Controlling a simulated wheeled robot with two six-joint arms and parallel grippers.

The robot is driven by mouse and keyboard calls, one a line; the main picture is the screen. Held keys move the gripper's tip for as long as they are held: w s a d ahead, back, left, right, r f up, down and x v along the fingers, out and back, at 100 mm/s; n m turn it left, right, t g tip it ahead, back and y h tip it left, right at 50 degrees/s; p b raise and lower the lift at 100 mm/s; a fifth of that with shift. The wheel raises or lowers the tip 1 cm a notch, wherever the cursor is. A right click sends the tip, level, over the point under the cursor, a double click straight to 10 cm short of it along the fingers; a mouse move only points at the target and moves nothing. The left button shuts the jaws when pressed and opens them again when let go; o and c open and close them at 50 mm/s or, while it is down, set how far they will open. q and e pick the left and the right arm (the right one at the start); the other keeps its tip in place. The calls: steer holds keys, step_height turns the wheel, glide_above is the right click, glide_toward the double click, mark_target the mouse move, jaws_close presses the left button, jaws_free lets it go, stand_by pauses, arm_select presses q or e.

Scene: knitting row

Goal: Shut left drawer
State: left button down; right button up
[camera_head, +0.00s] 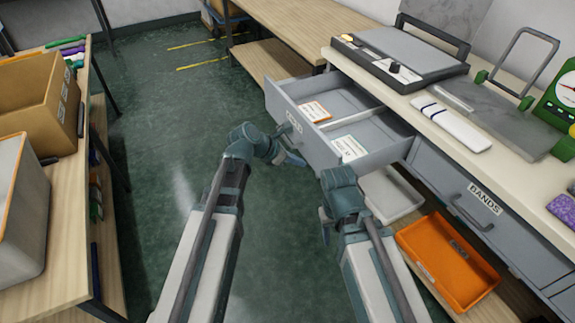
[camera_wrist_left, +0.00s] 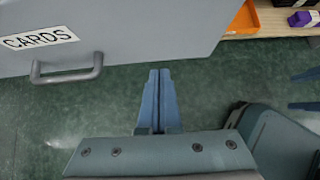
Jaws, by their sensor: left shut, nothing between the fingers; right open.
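The left drawer (camera_head: 335,122) is a grey drawer pulled well out from under the counter. It holds two labelled cards, one with an orange edge and one with a green edge. Its front, labelled CARDS (camera_wrist_left: 40,38), fills the top of the left wrist view, with a grey bar handle (camera_wrist_left: 67,70). My left gripper (camera_head: 294,158) is shut and empty, close to the drawer front; in the left wrist view its fingers (camera_wrist_left: 159,78) lie right of the handle, apart from it. My right gripper (camera_head: 324,226) is open and empty, lower and nearer me.
A shut drawer labelled BANDS (camera_head: 470,196) is to the right. An orange tray (camera_head: 448,262) and a white tray (camera_head: 391,194) sit on the shelf below. A wooden bench with a cardboard box (camera_head: 40,103) is at left. Green floor between is clear.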

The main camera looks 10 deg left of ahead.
mark_target(318, 160)
arm_select(q)
steer(key=shift+w+d+f+p, duration=0.1)
steer(key=shift+w+d+p, duration=0.1)
steer(key=shift+w+d, duration=0.6)
steer(key=shift+w+d+p, duration=0.15)
steer(key=shift+w+d, duration=0.3)
steer(key=shift+d, duration=0.5)
arm_select(e)
steer(key=shift+f, duration=0.1)
